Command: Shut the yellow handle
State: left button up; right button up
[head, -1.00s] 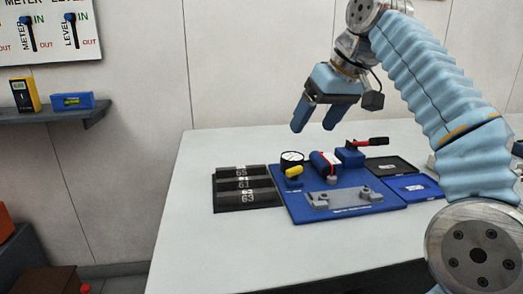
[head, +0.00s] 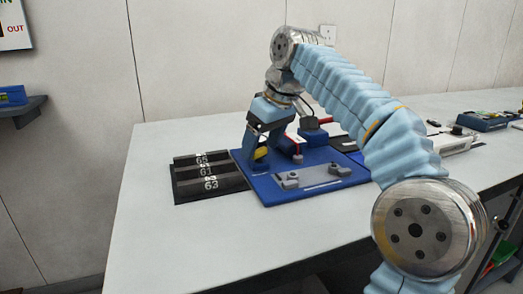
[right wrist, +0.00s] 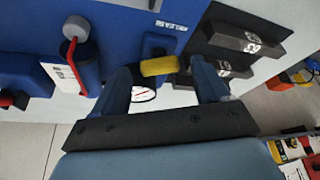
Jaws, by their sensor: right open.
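The yellow handle (head: 261,154) is on the blue fixture board (head: 310,193); it also shows in the right wrist view (right wrist: 160,65). My right gripper (head: 257,148) is low over the board's left part, pointing down. In the right wrist view my right gripper (right wrist: 163,72) is open, with the yellow handle lying across the space between its two fingers. A gap shows on the handle's right; on its left the handle's end is close to the finger, and I cannot tell if they touch. The round gauge (right wrist: 143,94) is partly hidden by the gripper. My left gripper is not in view.
The black numbered rack (head: 207,178) stands just left of the board. A grey clamped bar (head: 312,176) lies along the board's front. A red lever (head: 325,121) and a blue block (head: 312,135) stand behind. The table's front left is clear.

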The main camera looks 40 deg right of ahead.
jog(key=shift+w+f, duration=0.1)
jog(key=shift+f, duration=0.2)
jog(key=c, duration=1.1)
jog(key=shift+o, duration=0.2)
jog(key=shift+a+r+m+h+p, duration=0.1)
jog(key=shift+r+m+h+p, duration=0.1)
jog(key=shift+m+p, duration=0.3)
jog(key=shift+a+r+m+h+p, duration=0.1)
jog(key=shift+m+h+p, duration=0.1)
jog(key=shift+m+p, duration=0.3)
jog(key=shift+m+h+p, duration=0.45)
jog(key=shift+m+h, duration=0.05)
jog(key=shift+m, duration=0.6)
jog(key=shift+f+m, duration=0.25)
jog(key=shift+m, duration=0.35)
jog(key=o, duration=1.1)
jog(key=shift+c, duration=0.2)
